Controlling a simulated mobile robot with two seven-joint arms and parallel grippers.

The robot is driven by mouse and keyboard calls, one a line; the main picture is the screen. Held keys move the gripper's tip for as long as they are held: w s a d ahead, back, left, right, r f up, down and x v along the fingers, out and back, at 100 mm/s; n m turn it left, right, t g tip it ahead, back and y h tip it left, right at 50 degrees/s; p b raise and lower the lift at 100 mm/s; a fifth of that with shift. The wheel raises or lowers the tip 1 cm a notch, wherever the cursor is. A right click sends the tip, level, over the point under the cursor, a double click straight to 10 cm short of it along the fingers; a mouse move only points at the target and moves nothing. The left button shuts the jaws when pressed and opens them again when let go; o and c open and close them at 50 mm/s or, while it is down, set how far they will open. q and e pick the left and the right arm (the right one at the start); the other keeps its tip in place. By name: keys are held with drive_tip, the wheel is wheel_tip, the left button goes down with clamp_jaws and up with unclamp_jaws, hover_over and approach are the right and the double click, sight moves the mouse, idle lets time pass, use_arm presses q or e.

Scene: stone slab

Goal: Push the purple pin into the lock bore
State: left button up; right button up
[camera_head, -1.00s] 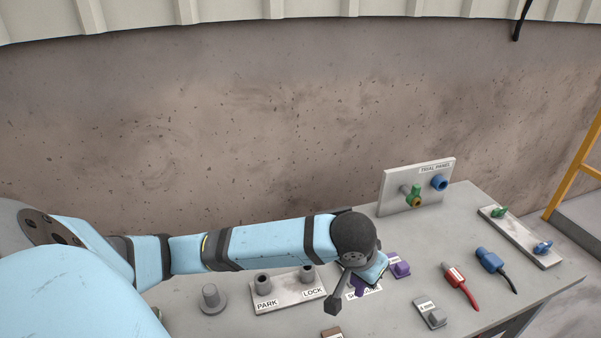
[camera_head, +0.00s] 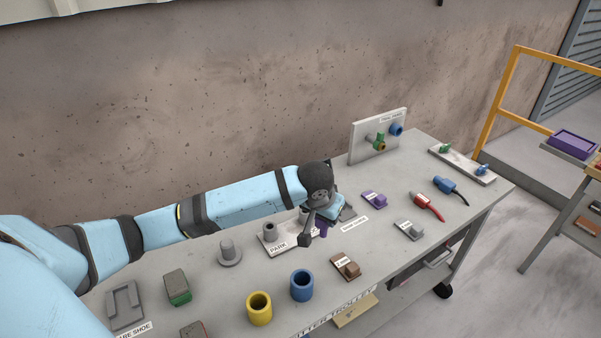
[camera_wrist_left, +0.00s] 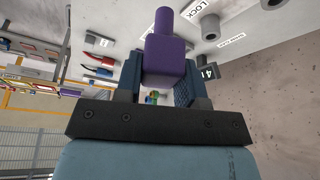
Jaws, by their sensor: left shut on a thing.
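The purple pin (camera_wrist_left: 165,58) is held between the fingers of my left gripper (camera_wrist_left: 160,80) in the left wrist view, its narrower end pointing away from the palm. In the head view, my left gripper (camera_head: 326,216) hangs over the right end of the grey PARK/LOCK plate (camera_head: 272,248), with some of the pin (camera_head: 322,231) showing below it. In the head view, the LOCK bore is mostly hidden by the gripper. In the wrist view, the lock bore (camera_wrist_left: 210,27) is a grey collar beside the LOCK label, apart from the pin's end. My right gripper is not in view.
The PARK collar (camera_head: 270,231) and a grey flanged post (camera_head: 228,251) stand left of the gripper. Blue (camera_head: 302,286) and yellow (camera_head: 259,308) cups stand in front. A purple block (camera_head: 373,199) lies to the right. The trial panel (camera_head: 377,137) stands behind.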

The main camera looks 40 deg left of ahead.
use_arm(q)
drive_tip(key=w+a+f+n+p, duration=0.1)
drive_tip(key=w+a, duration=1.1)
drive_tip(key=a, duration=0.2)
drive_tip(key=shift+f+p, duration=0.3)
drive_tip(key=shift+p, duration=0.05)
wheel_tip(320, 180, down, 6)
drive_tip(key=shift+r+b, duration=0.1)
drive_tip(key=shift+b, duration=0.25)
drive_tip(key=shift+p, duration=0.3)
